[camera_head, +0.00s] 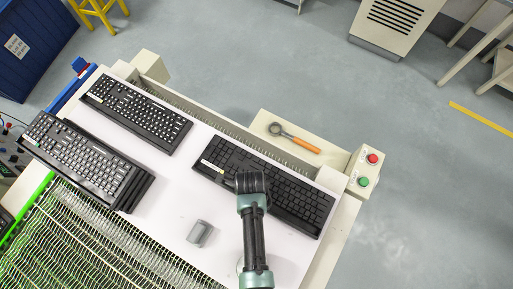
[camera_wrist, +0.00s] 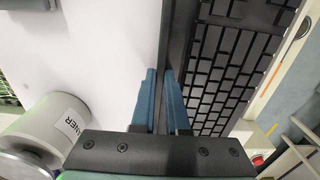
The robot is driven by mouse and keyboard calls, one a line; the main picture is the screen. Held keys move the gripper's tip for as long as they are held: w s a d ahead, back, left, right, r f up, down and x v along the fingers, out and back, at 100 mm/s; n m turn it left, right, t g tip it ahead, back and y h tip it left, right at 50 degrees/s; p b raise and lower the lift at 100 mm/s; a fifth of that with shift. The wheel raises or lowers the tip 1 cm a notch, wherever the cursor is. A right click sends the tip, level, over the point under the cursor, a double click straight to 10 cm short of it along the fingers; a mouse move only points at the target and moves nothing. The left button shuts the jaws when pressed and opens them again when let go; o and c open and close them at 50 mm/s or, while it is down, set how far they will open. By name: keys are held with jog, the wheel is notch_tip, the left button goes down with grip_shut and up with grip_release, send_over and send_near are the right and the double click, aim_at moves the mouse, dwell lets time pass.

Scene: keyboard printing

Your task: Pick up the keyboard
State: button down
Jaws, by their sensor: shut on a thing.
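A black keyboard (camera_head: 300,206) with dark, unmarked keys lies at the right of the white work surface. My gripper (camera_head: 252,181) is over its near long edge, around the middle of its length. In the wrist view, the two blue-grey fingers of my gripper (camera_wrist: 161,76) are close together, with the rim of the keyboard (camera_wrist: 228,70) between them. The keyboard looks flat; whether it is clear of the surface cannot be told. Two other places hold keyboards with white key markings: one keyboard (camera_head: 140,110) at the back left and a stack (camera_head: 82,160) at the left.
A grey object (camera_head: 199,233) stands left of my arm; a labelled grey cylinder (camera_wrist: 50,130) shows in the wrist view. A tool with an orange handle (camera_head: 295,138) lies on a ledge behind the keyboard. A button box (camera_head: 366,172) stands at the right corner.

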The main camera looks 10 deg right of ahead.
jog(key=shift+w+r, duration=0.1)
jog(key=shift+r, duration=0.05)
notch_tip(320, 180, up, 10)
dwell(0.5)
jog(key=c, duration=1.5)
grip_release()
grip_shut()
